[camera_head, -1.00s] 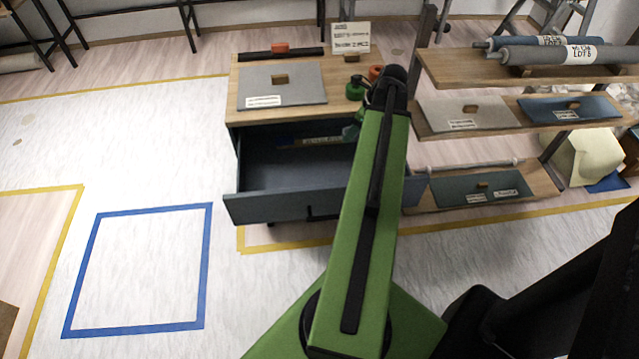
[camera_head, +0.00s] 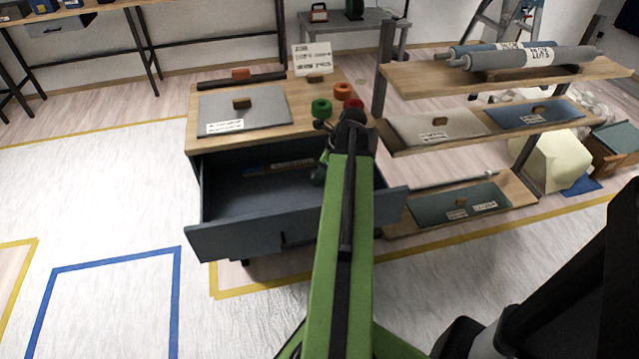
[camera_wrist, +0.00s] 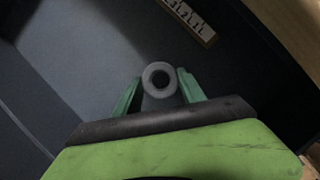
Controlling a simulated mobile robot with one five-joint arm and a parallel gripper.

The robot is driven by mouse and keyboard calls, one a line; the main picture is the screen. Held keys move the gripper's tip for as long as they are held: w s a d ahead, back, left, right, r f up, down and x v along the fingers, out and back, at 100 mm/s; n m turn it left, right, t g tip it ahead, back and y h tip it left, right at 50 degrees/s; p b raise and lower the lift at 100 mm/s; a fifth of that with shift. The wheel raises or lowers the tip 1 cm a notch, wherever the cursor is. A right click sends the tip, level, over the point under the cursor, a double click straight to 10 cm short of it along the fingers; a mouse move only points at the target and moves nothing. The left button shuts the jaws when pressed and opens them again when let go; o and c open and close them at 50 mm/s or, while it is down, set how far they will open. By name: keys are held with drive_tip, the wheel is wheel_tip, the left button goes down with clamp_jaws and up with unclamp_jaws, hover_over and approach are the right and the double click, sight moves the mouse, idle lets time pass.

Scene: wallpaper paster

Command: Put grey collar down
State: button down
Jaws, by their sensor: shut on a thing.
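The grey collar (camera_wrist: 160,79) is a short ring with a round hole, held between the two green fingers of my gripper (camera_wrist: 158,86) in the wrist view. My gripper is shut on it, over the open drawer (camera_head: 245,243) of the wooden-topped cabinet. In the wrist view the dark drawer floor (camera_wrist: 80,70) lies beyond the collar; I cannot tell whether the collar touches it. In the head view only a bit of my green gripper (camera_head: 319,174) shows at the drawer's right side, and my arm hides the collar.
A green ring (camera_head: 321,107) and red rings stand on the cabinet top (camera_head: 290,133), beside a grey plate (camera_head: 243,107). A labelled strip (camera_wrist: 190,18) lies in the drawer. A shelf rack (camera_head: 430,75) stands to the right. The floor at left is open.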

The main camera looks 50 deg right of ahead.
wheel_tip(320, 180, down, 3)
drive_tip(key=shift+r+b, duration=0.2)
drive_tip(key=shift+b, duration=0.4)
drive_tip(key=shift+r, duration=0.2)
drive_tip(key=shift+f, duration=0.15)
drive_tip(key=c, duration=0.7)
unclamp_jaws()
drive_tip(key=shift+r+p, duration=0.35)
drive_tip(key=shift+p, duration=0.05)
drive_tip(key=p+v, duration=1)
drive_tip(key=v, duration=0.1)
drive_tip(key=shift+s+r+p, duration=0.25)
drive_tip(key=shift+p, duration=0.1)
